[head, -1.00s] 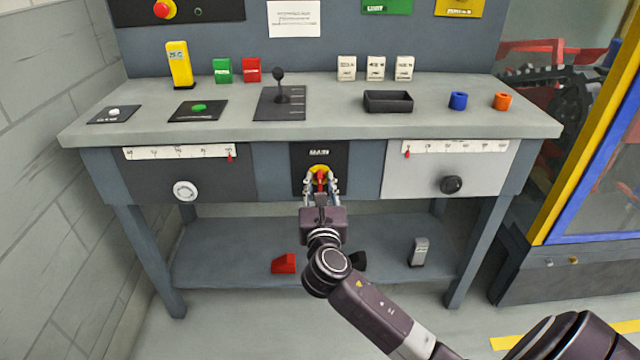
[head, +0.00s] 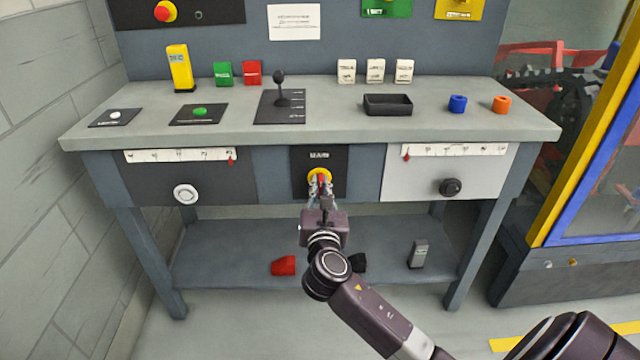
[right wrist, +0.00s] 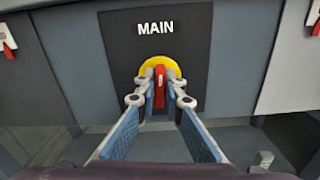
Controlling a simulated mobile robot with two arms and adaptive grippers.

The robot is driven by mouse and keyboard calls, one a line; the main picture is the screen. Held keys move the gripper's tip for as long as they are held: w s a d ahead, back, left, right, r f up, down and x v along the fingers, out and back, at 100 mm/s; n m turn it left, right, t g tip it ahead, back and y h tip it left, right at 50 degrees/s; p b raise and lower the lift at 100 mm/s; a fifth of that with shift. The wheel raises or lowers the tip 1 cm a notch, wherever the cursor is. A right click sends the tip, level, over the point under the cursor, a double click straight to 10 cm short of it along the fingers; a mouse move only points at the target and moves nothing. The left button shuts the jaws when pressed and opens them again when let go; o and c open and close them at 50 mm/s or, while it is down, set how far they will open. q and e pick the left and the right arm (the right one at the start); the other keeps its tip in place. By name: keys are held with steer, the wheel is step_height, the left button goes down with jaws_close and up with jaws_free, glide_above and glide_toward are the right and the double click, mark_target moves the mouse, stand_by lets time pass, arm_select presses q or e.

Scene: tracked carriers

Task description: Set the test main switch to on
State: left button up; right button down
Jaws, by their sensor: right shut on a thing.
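The main switch is a red handle on a yellow round plate (head: 320,174), set on a black panel marked MAIN (head: 334,158) in the middle of the bench front. My right gripper (head: 320,187) is in front of it, with its fingers closed on the red handle. In the right wrist view the red handle (right wrist: 160,86) stands upright between the two fingertips, with the yellow plate (right wrist: 160,66) behind it. The fingers hide part of the handle and the lower plate. My left gripper is out of view.
A white knob (head: 185,193) is on the dark drawer to the left, and a black knob (head: 450,187) is on the light drawer to the right. A red block (head: 284,266) and a grey item (head: 418,253) are on the lower shelf. The bench top overhangs above the switch.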

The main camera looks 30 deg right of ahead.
steer(key=m+p, duration=0.1)
steer(key=m, duration=0.1)
steer(key=shift+m, duration=0.3)
steer(key=m, duration=0.2)
steer(key=shift+m, duration=0.4)
steer(key=shift+s+d+m, duration=0.1)
steer(key=shift+m, duration=0.3)
steer(key=shift+f+m, duration=0.1)
steer(key=shift+m, duration=1.7)
steer(key=shift+f+m, duration=0.1)
steer(key=shift+m, duration=0.8)
steer(key=shift+d+m+b, duration=0.1)
steer(key=shift+m+b, duration=0.4)
steer(key=shift+m, duration=1.8)
